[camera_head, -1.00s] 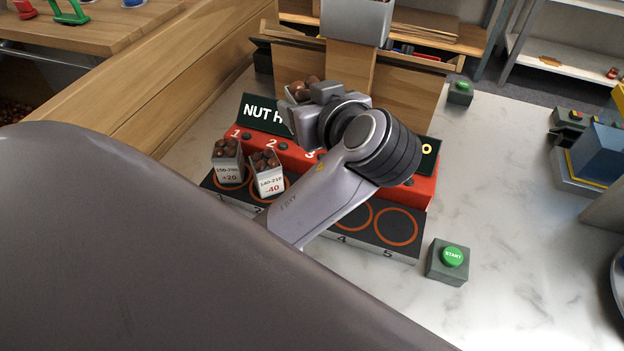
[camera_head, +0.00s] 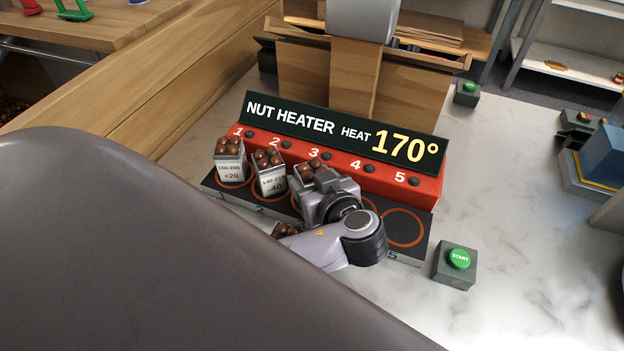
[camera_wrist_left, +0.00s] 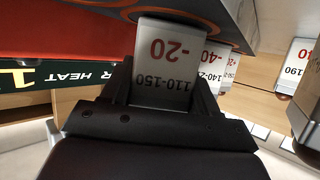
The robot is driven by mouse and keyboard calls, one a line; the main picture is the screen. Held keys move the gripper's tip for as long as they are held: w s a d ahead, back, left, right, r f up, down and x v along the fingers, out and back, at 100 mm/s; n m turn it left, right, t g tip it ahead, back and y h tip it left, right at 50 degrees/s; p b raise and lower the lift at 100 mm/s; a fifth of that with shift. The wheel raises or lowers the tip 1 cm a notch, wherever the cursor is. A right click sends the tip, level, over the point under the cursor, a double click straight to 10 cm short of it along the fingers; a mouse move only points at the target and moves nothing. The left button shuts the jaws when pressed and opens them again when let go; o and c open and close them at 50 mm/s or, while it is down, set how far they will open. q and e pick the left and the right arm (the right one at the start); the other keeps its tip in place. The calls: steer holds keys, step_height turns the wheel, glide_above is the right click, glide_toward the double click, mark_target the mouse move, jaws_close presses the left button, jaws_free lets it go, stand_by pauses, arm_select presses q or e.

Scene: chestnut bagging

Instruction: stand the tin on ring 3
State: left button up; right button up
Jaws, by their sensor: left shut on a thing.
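The tin (camera_wrist_left: 168,62), a pale metal box marked 110-150 and -20, is held in my left gripper (camera_head: 316,190). In the head view its top with brown nuts (camera_head: 308,169) shows behind the gripper. It is at ring 3 (camera_head: 295,203), whose left edge shows; the gripper hides the rest. In the left wrist view, which is upside down, the tin's base is close to the dark plate with an orange ring (camera_wrist_left: 200,13). I cannot tell whether it touches. My right gripper is not in view.
Tins marked +20 (camera_head: 230,172) and -40 (camera_head: 270,186) stand on rings 1 and 2. Another nut-filled tin (camera_head: 284,230) is partly hidden by my arm in front. Ring 5 (camera_head: 404,227) is empty. The nut heater sign (camera_head: 340,133) reads 170°. A green start button (camera_head: 458,258) is at right.

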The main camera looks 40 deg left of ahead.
arm_select(q)
steer(key=shift+f, duration=0.15)
steer(key=o, duration=1.1)
steer(key=shift+r, duration=0.2)
